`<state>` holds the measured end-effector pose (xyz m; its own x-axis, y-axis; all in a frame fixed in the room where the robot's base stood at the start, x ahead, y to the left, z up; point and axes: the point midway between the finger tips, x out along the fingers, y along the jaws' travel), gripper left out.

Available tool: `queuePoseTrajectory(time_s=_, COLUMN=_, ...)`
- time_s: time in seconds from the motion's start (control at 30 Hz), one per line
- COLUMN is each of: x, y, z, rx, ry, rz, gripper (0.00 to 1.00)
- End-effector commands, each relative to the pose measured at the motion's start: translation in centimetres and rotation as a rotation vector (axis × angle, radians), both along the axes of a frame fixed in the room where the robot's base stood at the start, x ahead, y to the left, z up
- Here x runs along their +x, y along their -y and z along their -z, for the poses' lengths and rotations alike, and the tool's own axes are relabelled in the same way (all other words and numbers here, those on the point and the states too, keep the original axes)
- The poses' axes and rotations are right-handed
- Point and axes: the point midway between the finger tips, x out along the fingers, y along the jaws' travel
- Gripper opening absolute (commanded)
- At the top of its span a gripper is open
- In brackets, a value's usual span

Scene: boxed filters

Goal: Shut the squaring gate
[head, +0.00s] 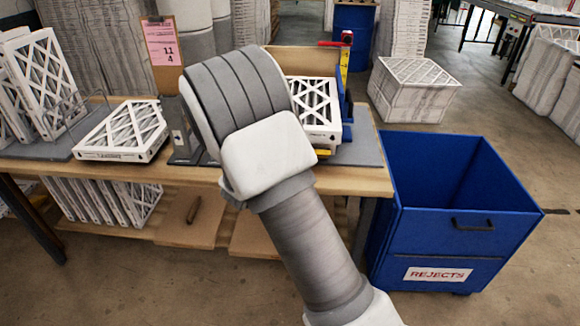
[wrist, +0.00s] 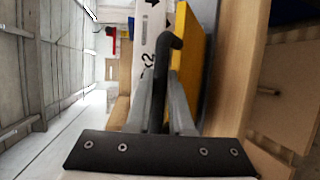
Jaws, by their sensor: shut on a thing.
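In the wrist view, my gripper (wrist: 167,85) has its grey fingers shut on a dark hooked handle (wrist: 171,42). The handle stands beside a yellow bar (wrist: 187,62), which looks like the squaring gate. A white boxed filter (wrist: 149,42) with black print stands just left of the bar. In the head view, a white filter (head: 316,103) with lattice top sits in the blue squaring fixture (head: 348,108) on the bench. A bit of yellow (head: 327,153) shows at the fixture's front edge. My arm hides the gripper there and most of the gate; its angle is unclear.
A flat filter (head: 122,131) lies left on the bench (head: 352,181), with upright filters (head: 38,78) beyond it. A clipboard (head: 162,42) stands behind. A blue rejects bin (head: 455,245) stands at the bench's right end. More filters stand on the shelf below.

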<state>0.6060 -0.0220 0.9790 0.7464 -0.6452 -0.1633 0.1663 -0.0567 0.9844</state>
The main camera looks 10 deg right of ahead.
Motion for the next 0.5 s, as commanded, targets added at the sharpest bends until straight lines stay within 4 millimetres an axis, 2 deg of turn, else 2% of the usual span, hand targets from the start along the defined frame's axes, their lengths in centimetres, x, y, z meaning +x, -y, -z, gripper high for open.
queuePoseTrajectory(time_s=0.2, x=1.1, y=0.4, z=-1.2, rx=-0.001, ry=0.002, rz=0.001, gripper=0.00)
queuePoseTrajectory(time_s=0.5, x=1.4, y=0.5, z=-1.6, rx=-0.001, ry=0.002, rz=0.000, gripper=0.00)
